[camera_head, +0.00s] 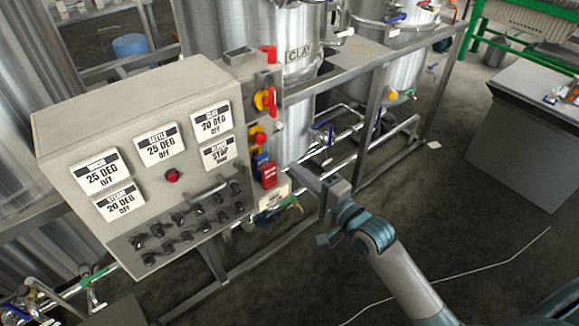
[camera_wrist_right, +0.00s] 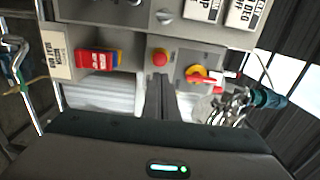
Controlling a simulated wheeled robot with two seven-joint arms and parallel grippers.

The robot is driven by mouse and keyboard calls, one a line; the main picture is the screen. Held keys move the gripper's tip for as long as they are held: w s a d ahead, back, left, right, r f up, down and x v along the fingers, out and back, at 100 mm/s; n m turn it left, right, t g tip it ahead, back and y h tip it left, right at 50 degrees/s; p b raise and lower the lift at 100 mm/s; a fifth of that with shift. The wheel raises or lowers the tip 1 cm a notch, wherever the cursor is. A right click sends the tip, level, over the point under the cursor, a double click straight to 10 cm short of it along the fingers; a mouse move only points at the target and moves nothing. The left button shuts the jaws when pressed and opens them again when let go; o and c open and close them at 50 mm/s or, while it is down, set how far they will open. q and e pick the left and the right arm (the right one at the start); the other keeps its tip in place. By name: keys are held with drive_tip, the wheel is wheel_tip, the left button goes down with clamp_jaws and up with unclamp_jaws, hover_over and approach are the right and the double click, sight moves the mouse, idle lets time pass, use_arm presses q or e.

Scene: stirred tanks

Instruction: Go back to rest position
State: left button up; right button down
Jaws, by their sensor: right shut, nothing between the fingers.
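My right gripper (camera_head: 308,180) is in the head view, just right of the control panel's lower right side, at the end of my arm coming from the lower right. In the right wrist view its fingers (camera_wrist_right: 161,92) are together with nothing between them. They point toward the small switch boxes beside the panel. I cannot tell from these views whether they touch anything. My left gripper is not in view.
A grey control panel (camera_head: 105,112) with display cards and rows of knobs stands at the left. A red-and-yellow switch (camera_head: 266,100) sits beside it. Steel tanks (camera_head: 300,110) and a frame with pipes stand behind. Open dark floor (camera_head: 470,230) lies to the right, before a grey cabinet (camera_head: 530,130).

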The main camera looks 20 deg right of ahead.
drive_tip(key=shift+s+d, duration=0.25)
drive_tip(key=shift+s, duration=0.4)
drive_tip(key=s+d+f+n+g+h+b, duration=0.1)
drive_tip(key=s+d+f+n+g+h, duration=0.15)
drive_tip(key=f, duration=1.45)
drive_tip(key=s+d+f+n+g+h+b, duration=0.1)
drive_tip(key=d+f+n+g, duration=0.15)
drive_tip(key=f, duration=1.35)
drive_tip(key=s+f+n+g+h, duration=0.1)
drive_tip(key=s+f, duration=0.3)
drive_tip(key=f, duration=0.3)
drive_tip(key=s+f+n+g, duration=0.1)
drive_tip(key=s+f+g, duration=0.1)
drive_tip(key=s+f, duration=0.35)
drive_tip(key=s+f+n+g+h+b, duration=0.15)
drive_tip(key=s+f+n+g, duration=0.3)
drive_tip(key=s+f, duration=1.4)
drive_tip(key=s+f+n+g, duration=0.1)
drive_tip(key=s+f, duration=0.3)
drive_tip(key=s, duration=0.6)
drive_tip(key=s+f+n+g+b, duration=0.1)
drive_tip(key=s+f+n+g, duration=0.1)
drive_tip(key=s, duration=0.8)
drive_tip(key=shift+a+f+n, duration=0.35)
drive_tip(key=shift+f+n, duration=0.5)
drive_tip(key=shift+n, duration=0.2)
